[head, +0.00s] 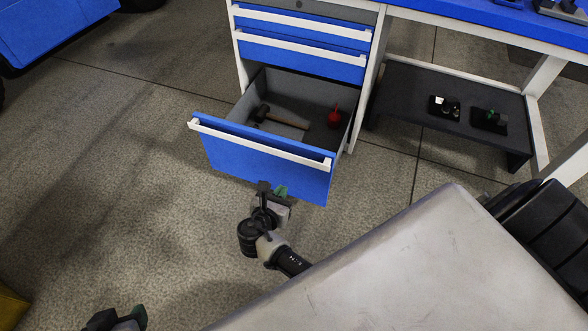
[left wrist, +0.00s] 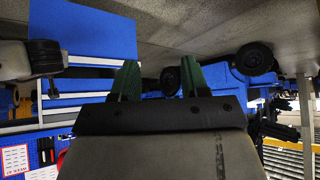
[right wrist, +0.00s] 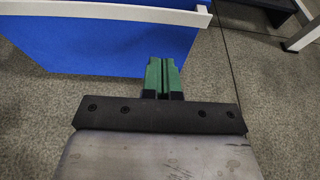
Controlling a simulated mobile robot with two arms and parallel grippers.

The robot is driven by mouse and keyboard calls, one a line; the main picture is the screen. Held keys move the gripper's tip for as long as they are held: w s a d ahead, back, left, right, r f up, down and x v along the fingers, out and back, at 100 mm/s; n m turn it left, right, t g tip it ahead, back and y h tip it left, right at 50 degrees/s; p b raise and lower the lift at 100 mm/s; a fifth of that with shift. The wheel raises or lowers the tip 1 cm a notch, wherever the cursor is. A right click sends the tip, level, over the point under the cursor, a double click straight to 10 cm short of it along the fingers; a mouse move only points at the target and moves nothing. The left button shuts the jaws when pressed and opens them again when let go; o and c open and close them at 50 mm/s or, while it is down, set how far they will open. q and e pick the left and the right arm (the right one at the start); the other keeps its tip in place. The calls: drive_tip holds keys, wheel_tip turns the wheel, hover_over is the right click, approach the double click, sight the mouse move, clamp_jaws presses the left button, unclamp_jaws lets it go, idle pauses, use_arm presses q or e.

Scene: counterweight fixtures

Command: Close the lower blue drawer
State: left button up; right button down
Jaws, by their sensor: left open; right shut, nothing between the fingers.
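The lower blue drawer (head: 265,165) is pulled far out of the cabinet, with a white handle strip along its top front edge. Inside it lie a hammer (head: 285,118) and a small red item (head: 334,117). My right gripper (head: 277,191) is low in front of the drawer front, near its lower right part; I cannot tell if it touches. In the right wrist view its green fingers (right wrist: 162,75) are together and empty, with the blue front (right wrist: 100,45) beyond. My left gripper (head: 118,319) is at the bottom left, away from the drawer. Its fingers (left wrist: 159,80) are apart and empty.
Two shut blue drawers (head: 300,50) sit above the open one. A dark low shelf (head: 405,95) under the bench at right holds small parts. A blue object (head: 50,30) stands at the upper left. The floor left of the drawer is clear.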

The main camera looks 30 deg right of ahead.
drive_tip(key=b, duration=0.2)
approach(301, 159)
drive_tip(key=f, duration=0.2)
drive_tip(key=b+x, duration=0.1)
drive_tip(key=x, duration=0.2)
drive_tip(key=r+b+x, duration=0.1)
drive_tip(key=x, duration=0.2)
drive_tip(key=shift+d+r, duration=0.15)
drive_tip(key=shift+r, duration=0.05)
use_arm(q)
drive_tip(key=w+d+r+t+h, duration=0.3)
drive_tip(key=w+r+t, duration=0.4)
drive_tip(key=r+t, duration=0.4)
drive_tip(key=shift+w+d+r+m+t+h, duration=0.15)
drive_tip(key=shift+w+d+m+t+h, duration=0.15)
drive_tip(key=shift+d, duration=0.3)
use_arm(e)
drive_tip(key=shift+w+d+r, duration=0.1)
drive_tip(key=shift+w+d, duration=0.25)
drive_tip(key=shift+d, duration=0.05)
